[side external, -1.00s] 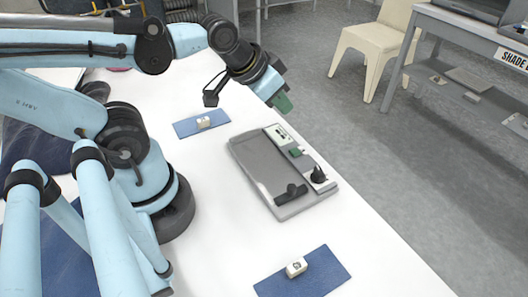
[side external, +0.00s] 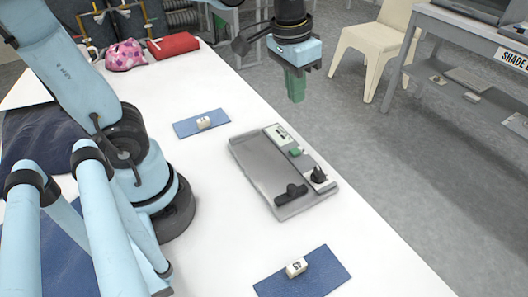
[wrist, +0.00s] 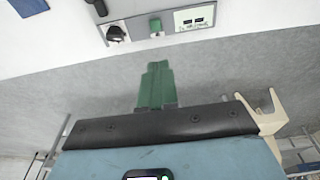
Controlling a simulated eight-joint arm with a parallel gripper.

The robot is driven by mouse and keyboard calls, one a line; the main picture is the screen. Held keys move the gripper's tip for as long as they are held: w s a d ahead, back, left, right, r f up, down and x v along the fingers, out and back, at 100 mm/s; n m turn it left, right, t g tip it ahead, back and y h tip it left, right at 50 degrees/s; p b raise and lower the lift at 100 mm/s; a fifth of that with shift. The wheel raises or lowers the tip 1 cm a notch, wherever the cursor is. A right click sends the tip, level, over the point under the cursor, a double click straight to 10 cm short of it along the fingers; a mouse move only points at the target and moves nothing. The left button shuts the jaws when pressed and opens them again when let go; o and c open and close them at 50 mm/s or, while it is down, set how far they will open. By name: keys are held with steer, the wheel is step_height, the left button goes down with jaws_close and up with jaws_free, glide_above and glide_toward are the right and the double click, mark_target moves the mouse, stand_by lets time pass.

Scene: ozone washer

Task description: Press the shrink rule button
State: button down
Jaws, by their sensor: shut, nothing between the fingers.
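A grey flat device (side external: 262,172) lies on the white table, with a light control strip along its right side. A green button (side external: 295,152) sits on that strip, between a label with dark marks (side external: 282,136) and a black knob (side external: 318,175). The green button also shows in the wrist view (wrist: 156,25), near the top edge. My gripper (side external: 296,96) has green fingers, is shut and empty, and points down. It is raised well clear of the device, above and beyond it in the side view. Its fingers (wrist: 157,70) show below the button in the wrist view.
A red case (side external: 173,44) and a pink patterned item (side external: 125,55) lie at the far end. A cream chair (side external: 372,45) and a grey bench (side external: 480,40) stand beyond the table.

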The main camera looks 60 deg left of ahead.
mark_target(295, 150)
steer(key=shift+w+d+r+g, duration=0.3)
steer(key=shift+w+g, duration=0.2)
steer(key=shift+g, duration=0.4)
step_height(295, 150, down, 14)
steer(key=shift+r, duration=0.1)
stand_by(0.6)
steer(key=shift+f, duration=1)
steer(key=shift+r, duration=0.15)
step_height(295, 150, up, 14)
steer(key=shift+r, duration=0.2)
stand_by(0.3)
stand_by(0.6)
